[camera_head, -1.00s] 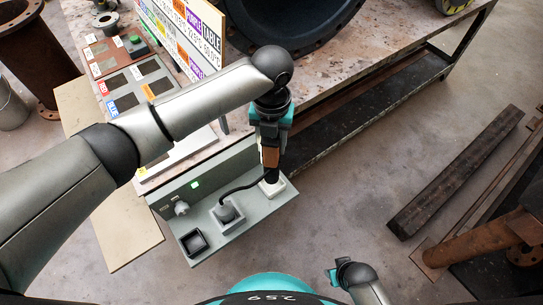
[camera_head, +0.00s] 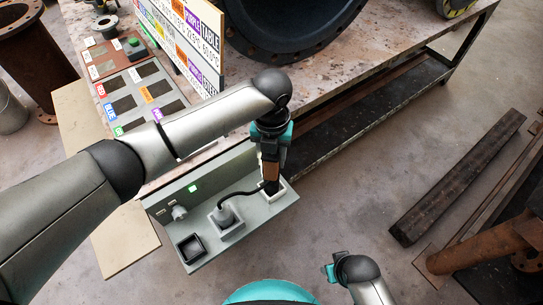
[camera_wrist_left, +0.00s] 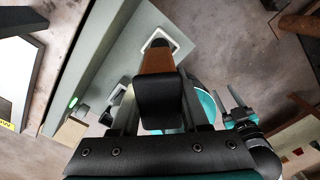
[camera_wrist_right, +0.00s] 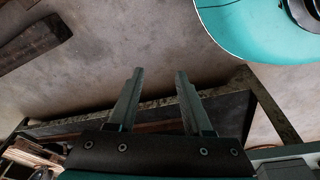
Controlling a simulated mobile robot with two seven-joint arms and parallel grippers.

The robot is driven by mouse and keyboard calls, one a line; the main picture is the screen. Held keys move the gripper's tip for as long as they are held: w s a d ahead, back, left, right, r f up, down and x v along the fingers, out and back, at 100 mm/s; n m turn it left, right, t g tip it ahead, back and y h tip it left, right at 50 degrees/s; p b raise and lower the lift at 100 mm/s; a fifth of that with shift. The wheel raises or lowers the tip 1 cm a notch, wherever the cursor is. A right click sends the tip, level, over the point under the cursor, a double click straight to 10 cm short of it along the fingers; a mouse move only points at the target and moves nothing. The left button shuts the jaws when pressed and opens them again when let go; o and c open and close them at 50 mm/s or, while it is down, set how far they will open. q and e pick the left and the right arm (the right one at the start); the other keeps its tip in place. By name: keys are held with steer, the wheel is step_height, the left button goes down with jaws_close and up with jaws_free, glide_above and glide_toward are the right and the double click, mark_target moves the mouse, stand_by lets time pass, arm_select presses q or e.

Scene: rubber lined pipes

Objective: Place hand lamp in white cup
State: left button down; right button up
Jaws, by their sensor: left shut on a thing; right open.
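My left gripper (camera_head: 271,152) is shut on the hand lamp, which has a brown body (camera_head: 270,172) and a black end. The lamp hangs nearly upright, its lower end over or just inside the opening of the white cup (camera_head: 283,189); I cannot tell how deep. In the left wrist view the lamp (camera_wrist_left: 158,66) points at the white cup (camera_wrist_left: 172,34), whose rim shows around its far end.
The grey panel shelf (camera_head: 255,217) also bears a grey holder (camera_head: 227,224) and a black square cup (camera_head: 191,249). A green light (camera_head: 192,188) is lit on its back. A workbench with a large pipe (camera_head: 290,25) stands behind. Floor to the right is clear up to dark beams (camera_head: 455,180).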

arm_select(q)
steer(key=shift+f, duration=0.1)
steer(key=shift+c, duration=2)
jaws_free()
arm_select(e)
steer(key=shift+r, duration=0.1)
arm_select(q)
steer(key=shift+r, duration=0.4)
step_height(320, 180, up, 10)
steer(key=p, duration=0.4)
steer(key=shift+r+p, duration=0.35)
steer(key=shift+r, duration=0.4)
arm_select(e)
steer(key=s+d+f, duration=0.5)
steer(key=s+f, duration=0.1)
steer(key=shift+f+h, duration=0.25)
steer(key=shift+h, duration=0.05)
steer(key=shift+s, duration=0.1)
